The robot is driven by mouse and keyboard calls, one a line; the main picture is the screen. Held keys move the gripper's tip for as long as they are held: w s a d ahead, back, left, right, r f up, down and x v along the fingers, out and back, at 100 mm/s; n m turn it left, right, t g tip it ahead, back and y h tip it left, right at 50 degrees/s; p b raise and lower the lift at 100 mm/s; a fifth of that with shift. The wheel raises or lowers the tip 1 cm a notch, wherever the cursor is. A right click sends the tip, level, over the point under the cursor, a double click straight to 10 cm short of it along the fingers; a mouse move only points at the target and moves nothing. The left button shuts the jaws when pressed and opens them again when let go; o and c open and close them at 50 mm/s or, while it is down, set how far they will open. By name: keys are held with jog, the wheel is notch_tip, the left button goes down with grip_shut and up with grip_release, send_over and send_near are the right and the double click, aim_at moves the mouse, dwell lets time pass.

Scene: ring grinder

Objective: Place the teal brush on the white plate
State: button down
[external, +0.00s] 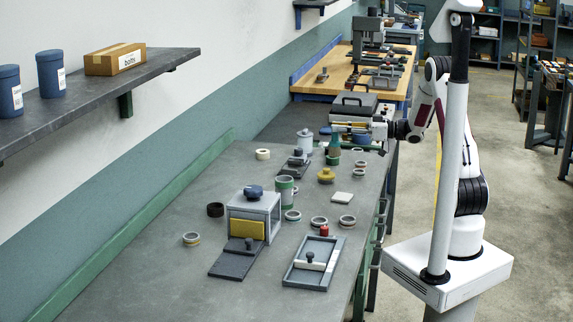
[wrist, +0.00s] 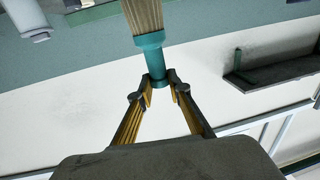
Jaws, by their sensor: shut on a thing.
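My gripper (external: 352,125) reaches in from the right above the far part of the bench, roughly level. It is shut on the teal brush (wrist: 150,41). In the wrist view the fingertips (wrist: 164,82) close around the brush's narrow teal part, with the pale bristles on the far side of the teal collar. The brush also shows below the gripper in the external view (external: 335,142), small and partly mixed with objects behind it. The white plate (external: 342,198) is a small flat square on the bench, nearer the camera than the gripper, with nothing on it.
A yellow knobbed piece (external: 326,175) stands between gripper and plate. Several rings lie around, one (external: 347,221) just in front of the plate. A green cylinder (external: 285,190), a grey box frame (external: 254,212) and a tray (external: 313,262) stand nearer.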

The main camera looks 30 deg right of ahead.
jog(key=s+a+n+g+y, duration=0.1)
jog(key=s+a+n+g, duration=0.1)
jog(key=s, duration=0.4)
jog(key=s+a+n+g+y, duration=0.2)
jog(key=s+a+n+g, duration=0.1)
jog(key=s+g, duration=0.2)
jog(key=shift+s+r, duration=0.3)
jog(key=shift+s, duration=0.45)
jog(key=shift+f, duration=0.15)
notch_tip(320, 180, down, 6)
jog(key=shift+f, duration=1.85)
jog(key=shift+f, duration=0.15)
